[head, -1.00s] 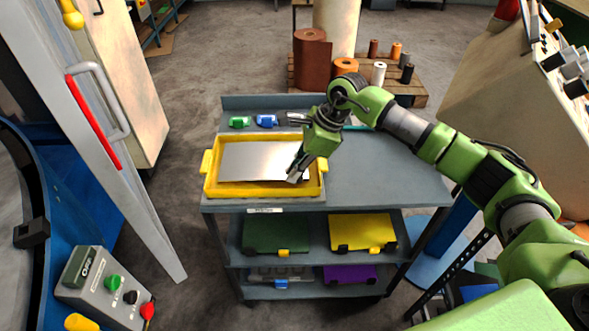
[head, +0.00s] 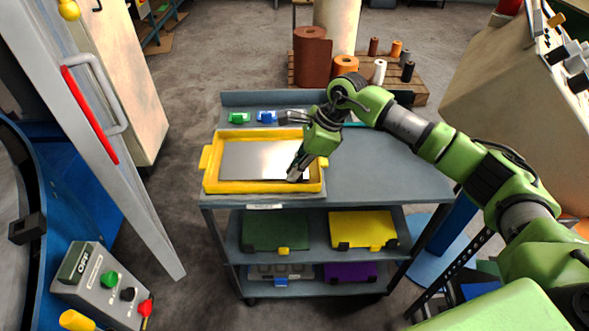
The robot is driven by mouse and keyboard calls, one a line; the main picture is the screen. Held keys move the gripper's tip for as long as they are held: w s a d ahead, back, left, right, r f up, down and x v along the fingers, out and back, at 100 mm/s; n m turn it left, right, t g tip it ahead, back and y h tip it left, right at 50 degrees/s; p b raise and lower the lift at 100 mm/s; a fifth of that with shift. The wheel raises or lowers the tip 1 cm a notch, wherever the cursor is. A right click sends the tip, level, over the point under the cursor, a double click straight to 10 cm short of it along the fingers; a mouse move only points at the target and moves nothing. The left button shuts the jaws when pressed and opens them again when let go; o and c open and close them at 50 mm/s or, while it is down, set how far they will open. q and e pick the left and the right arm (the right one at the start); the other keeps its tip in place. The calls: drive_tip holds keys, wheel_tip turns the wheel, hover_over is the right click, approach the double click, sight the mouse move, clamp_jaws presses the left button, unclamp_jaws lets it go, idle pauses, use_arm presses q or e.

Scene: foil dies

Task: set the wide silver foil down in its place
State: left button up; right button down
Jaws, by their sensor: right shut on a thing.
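The wide silver foil (head: 250,159) is a flat, shiny rectangular sheet. It lies level inside the yellow tray (head: 262,187) on top of the grey cart. My right gripper (head: 296,177) reaches down into the tray's right part and is shut on the foil near its right end. The fingertips hide that part of the foil. Whether the foil's underside fully touches the tray floor I cannot tell. My left gripper is not in the head view.
The grey cart's top (head: 385,170) is clear to the right of the tray. Green (head: 239,118) and blue (head: 267,117) small items sit behind the tray. Folders lie on the shelves below. A control box (head: 100,287) stands at lower left; a pallet of rolls (head: 418,97) stands behind.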

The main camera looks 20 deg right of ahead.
drive_tip(key=shift+f, duration=0.1)
drive_tip(key=c, duration=2)
unclamp_jaws()
drive_tip(key=shift+c, duration=0.2)
